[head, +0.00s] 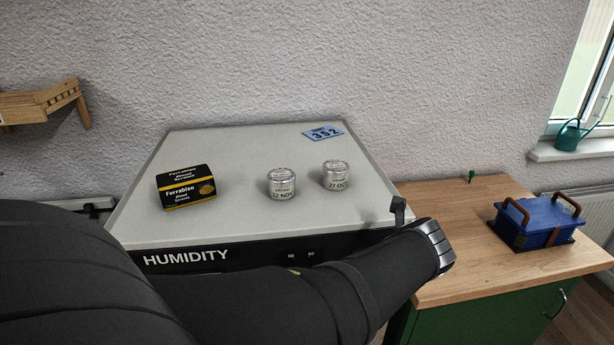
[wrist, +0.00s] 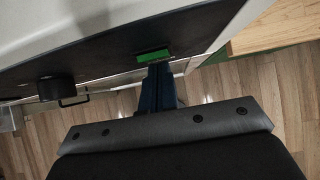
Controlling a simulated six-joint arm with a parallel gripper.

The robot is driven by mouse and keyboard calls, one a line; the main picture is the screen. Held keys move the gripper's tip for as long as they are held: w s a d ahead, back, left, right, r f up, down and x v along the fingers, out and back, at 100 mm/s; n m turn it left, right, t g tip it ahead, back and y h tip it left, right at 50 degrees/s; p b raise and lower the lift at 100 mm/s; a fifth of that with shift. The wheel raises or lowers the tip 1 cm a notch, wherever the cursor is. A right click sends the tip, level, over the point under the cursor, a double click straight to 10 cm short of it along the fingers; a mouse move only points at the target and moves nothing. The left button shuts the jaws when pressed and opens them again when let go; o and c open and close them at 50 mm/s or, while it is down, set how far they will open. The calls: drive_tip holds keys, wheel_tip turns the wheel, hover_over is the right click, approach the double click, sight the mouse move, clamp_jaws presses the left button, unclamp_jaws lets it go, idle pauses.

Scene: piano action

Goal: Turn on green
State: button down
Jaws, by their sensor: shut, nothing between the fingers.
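A green rectangular switch or button (wrist: 153,56) sits on the dark front panel (wrist: 110,60) in the wrist view. I cannot tell whether it is lit. My gripper (wrist: 159,68) is shut and empty, with its dark blue fingertips right at the lower edge of the green piece. I cannot tell whether they touch it. In the head view, only a small green sliver (head: 294,272) shows above my black arm, on the front of the grey-topped unit (head: 240,225) marked HUMIDITY. My arm hides most of that front and my fingers there.
A black knob or handle (wrist: 62,89) juts from the panel to the left. A wooden-topped cabinet (head: 450,215) with a blue case (head: 538,224) is at right.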

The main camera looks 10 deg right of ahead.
drive_tip(key=shift+r, duration=0.7)
drive_tip(key=s+f+v, duration=0.1)
drive_tip(key=s+v, duration=0.1)
drive_tip(key=v, duration=1)
drive_tip(key=shift+s, duration=0.4)
drive_tip(key=shift+f, duration=0.15)
drive_tip(key=s+x, duration=0.1)
drive_tip(key=x, duration=0.5)
drive_tip(key=shift+w+f, duration=0.25)
drive_tip(key=shift+f, duration=0.3)
